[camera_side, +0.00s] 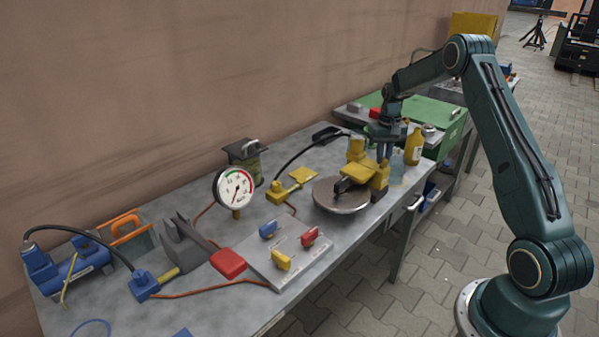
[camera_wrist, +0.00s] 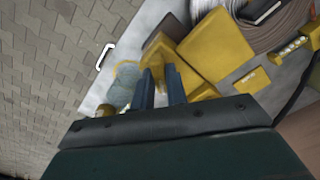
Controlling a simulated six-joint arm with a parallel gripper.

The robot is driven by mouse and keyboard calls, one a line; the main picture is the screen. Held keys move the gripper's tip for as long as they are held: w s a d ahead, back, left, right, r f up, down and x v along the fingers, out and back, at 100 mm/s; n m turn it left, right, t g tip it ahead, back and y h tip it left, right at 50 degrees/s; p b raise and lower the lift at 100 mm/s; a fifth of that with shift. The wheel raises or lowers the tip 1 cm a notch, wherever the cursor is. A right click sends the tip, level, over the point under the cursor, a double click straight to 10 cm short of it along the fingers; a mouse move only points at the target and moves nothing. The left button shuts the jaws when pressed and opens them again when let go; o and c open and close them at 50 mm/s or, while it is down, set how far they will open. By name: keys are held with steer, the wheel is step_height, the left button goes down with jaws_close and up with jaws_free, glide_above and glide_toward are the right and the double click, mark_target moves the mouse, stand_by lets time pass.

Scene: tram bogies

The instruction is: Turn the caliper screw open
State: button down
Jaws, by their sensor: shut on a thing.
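The yellow brake caliper (camera_side: 365,174) sits over the edge of a round grey metal disc (camera_side: 338,202) on the bench. In the wrist view the caliper (camera_wrist: 215,45) is a set of yellow blocks, with the disc (camera_wrist: 280,25) at the upper right. My gripper (camera_side: 386,155) reaches down from above at the back right end of the caliper. In the wrist view its two dark blue fingers (camera_wrist: 161,72) point at the caliper's end, close together. They are shut on the caliper screw, which the fingers and caliper hide.
A yellow bottle (camera_side: 413,148) stands close right of my gripper, with a clear jar (camera_side: 398,173) in front. A pressure gauge (camera_side: 236,188) and a panel with coloured knobs (camera_side: 285,252) stand to the left. Hoses cross the bench. The bench's front edge is near.

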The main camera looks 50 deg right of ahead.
steer(key=n, duration=0.3)
steer(key=shift+n, duration=2.1)
steer(key=shift+r, duration=0.1)
steer(key=c, duration=1.4)
jaws_free()
step_height(320, 180, up, 14)
